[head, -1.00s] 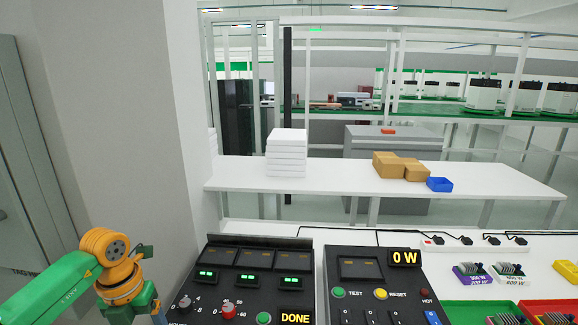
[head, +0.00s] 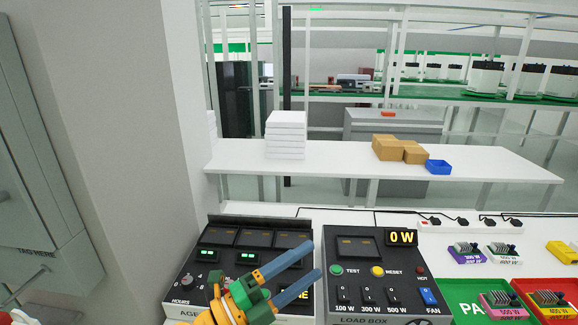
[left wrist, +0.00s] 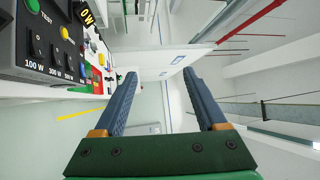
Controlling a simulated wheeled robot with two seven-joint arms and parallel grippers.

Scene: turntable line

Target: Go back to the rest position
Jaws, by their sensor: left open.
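My left gripper (head: 313,259) is open and empty, with two blue-grey fingers pointing right in the head view. My right gripper is not in view.
The load box (head: 345,270) reads 0 W and stands just right of the fingers. A green tray (head: 466,300) and a red tray (head: 568,287) hold loads at the right. Purple (head: 470,258) and white (head: 505,259) holders stand behind them. A wall rises at the left.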

